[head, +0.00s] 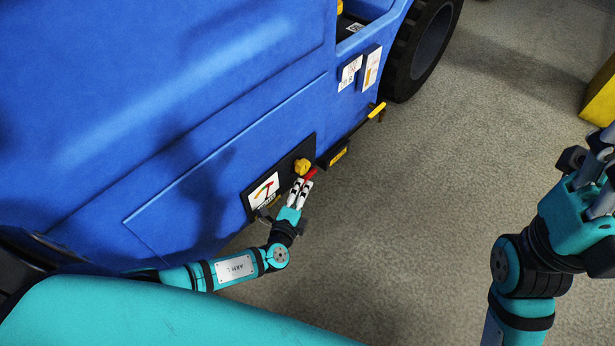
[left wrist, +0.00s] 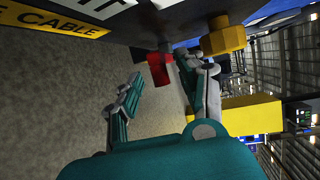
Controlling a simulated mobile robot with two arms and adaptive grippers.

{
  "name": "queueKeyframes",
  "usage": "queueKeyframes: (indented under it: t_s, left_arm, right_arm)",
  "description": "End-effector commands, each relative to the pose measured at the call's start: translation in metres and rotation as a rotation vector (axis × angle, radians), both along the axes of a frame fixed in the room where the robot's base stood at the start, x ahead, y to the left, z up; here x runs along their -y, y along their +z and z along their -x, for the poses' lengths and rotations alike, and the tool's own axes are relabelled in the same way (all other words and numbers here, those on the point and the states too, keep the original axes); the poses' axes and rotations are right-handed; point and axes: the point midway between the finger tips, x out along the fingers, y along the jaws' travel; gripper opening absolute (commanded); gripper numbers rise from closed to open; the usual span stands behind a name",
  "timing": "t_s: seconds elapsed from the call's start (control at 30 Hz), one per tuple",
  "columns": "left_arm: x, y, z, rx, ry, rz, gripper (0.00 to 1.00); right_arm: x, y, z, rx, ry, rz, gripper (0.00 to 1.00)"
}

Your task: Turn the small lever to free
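The small red lever (head: 310,174) sits beside a yellow knob (head: 302,166) on a black plate (head: 281,180) low on the blue machine. My left gripper (head: 301,188) is at the lever. In the left wrist view its fingers stand apart, and the red lever (left wrist: 159,69) lies between or just beyond the fingertips, closer to the right finger. I cannot tell whether they touch. The yellow knob (left wrist: 222,38) is just right of that finger. My right gripper (head: 592,160) is raised at the right edge, partly cut off, away from the machine.
A label with coloured marks (head: 263,190) is on the plate left of the knob. The blue machine body (head: 190,100) fills the upper left, with a black wheel (head: 425,50) behind. Grey floor (head: 470,150) is free to the right. A yellow block (head: 600,97) stands at the far right.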

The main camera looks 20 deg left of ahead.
Motion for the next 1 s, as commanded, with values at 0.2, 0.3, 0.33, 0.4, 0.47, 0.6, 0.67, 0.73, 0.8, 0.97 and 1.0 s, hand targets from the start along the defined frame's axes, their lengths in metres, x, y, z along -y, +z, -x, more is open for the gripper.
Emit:
queueKeyframes:
  t_s: [0.2, 0.3, 0.33, 0.4, 0.47, 0.6, 0.67, 0.73, 0.8, 0.97, 1.0]
  left_arm:
    - [0.0004, -0.0015, 0.0033, -0.001, 0.0, 0.001, 0.4]
    - [0.0004, -0.0016, 0.0032, -0.001, 0.0, 0.001, 0.4]
    - [0.0004, -0.0015, 0.0032, -0.001, 0.0, 0.001, 0.4]
    - [0.0004, -0.0015, 0.0031, -0.001, 0.0, 0.001, 0.4]
    - [0.0003, -0.0014, 0.0031, -0.001, 0.0, 0.001, 0.33]
    - [0.0003, -0.0013, 0.003, -0.001, 0.0, 0.001, 0.15]
    - [0.0003, -0.0013, 0.003, -0.001, 0.0, 0.001, 0.07]
    - [0.0003, -0.0013, 0.003, -0.001, 0.0, 0.001, 0.0]
    - [0.0003, -0.0013, 0.003, -0.001, 0.0, 0.001, 0.0]
    - [0.0002, -0.0012, 0.0029, -0.001, 0.0, 0.001, 0.0]
    - [0.0002, -0.0012, 0.0029, -0.001, 0.0, 0.001, 0.0]
  right_arm:
    - [-0.0001, -0.003, -0.0016, -0.013, 0.0, 0.0, 0.4]
    - [0.0001, -0.0036, -0.0015, -0.014, 0.0, 0.0, 0.4]
    - [0.0002, -0.0036, -0.0014, -0.014, 0.0, 0.0, 0.4]
    - [0.0003, -0.0032, -0.0007, -0.012, 0.0, -0.001, 0.4]
    - [0.0006, -0.0027, 0.0002, -0.01, 0.0, -0.001, 0.4]
    - [0.001, -0.0016, 0.0017, -0.006, 0.001, -0.002, 0.4]
    - [0.001, -0.0013, 0.0019, -0.004, 0.001, -0.003, 0.4]
    - [0.001, -0.001, 0.002, -0.003, 0.001, -0.002, 0.4]
    - [0.001, -0.0008, 0.002, -0.003, 0.001, -0.002, 0.4]
    - [0.0009, -0.0005, 0.0019, -0.002, 0.0, -0.002, 0.4]
    - [0.0009, -0.0004, 0.0018, -0.002, 0.0, -0.002, 0.4]
